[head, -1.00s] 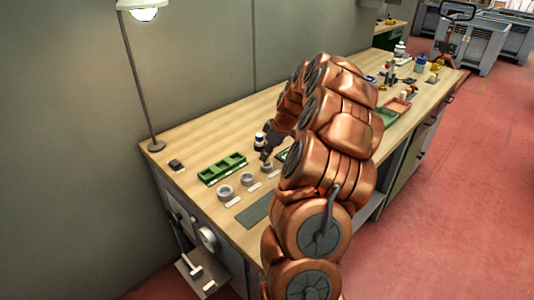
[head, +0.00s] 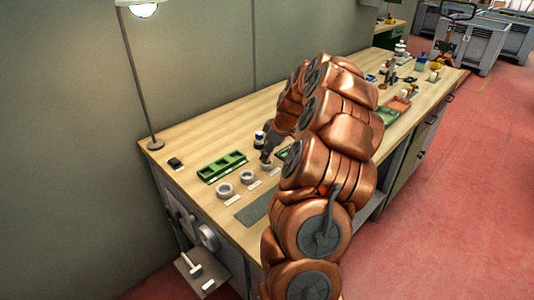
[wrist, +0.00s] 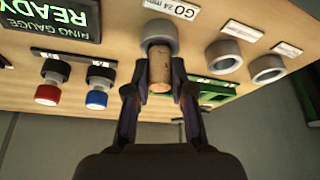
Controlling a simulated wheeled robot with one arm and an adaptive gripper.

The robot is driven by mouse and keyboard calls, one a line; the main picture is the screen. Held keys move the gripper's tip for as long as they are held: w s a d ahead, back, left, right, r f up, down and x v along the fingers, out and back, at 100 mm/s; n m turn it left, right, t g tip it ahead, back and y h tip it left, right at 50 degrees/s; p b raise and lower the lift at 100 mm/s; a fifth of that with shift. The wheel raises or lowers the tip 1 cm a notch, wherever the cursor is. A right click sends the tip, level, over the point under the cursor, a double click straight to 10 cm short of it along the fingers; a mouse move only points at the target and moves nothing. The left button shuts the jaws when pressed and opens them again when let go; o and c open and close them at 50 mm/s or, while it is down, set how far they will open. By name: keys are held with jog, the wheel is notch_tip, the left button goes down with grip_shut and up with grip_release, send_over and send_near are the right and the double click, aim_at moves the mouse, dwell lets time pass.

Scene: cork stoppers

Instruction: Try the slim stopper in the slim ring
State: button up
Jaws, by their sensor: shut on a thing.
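My gripper (wrist: 160,88) is shut on a tan cork stopper (wrist: 160,70), one finger on each side. The stopper's far end meets a grey ring (wrist: 159,33) with a "GO 24 mm" label beside it. I cannot tell whether the stopper's end is inside the ring or only against its edge. In the head view my gripper (head: 266,155) is over the ring farthest along the row, and the stopper is too small to make out. Two more grey rings, one (wrist: 223,56) and another (wrist: 268,69), stand beside it and look empty.
A "RING GAUGE READY" display (wrist: 60,15) is near the rings. Two small pieces, one red-capped (wrist: 50,85) and one blue-capped (wrist: 98,88), stand on the other side. A green tray (head: 222,166) is behind the rings; a lamp (head: 146,80) stands at the bench's left.

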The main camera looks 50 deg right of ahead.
jog(key=shift+f, duration=0.1)
jog(key=o, duration=0.7)
jog(key=shift+o, duration=0.2)
jog(key=v, duration=1.2)
jog(key=shift+w+a, duration=0.1)
dwell(0.5)
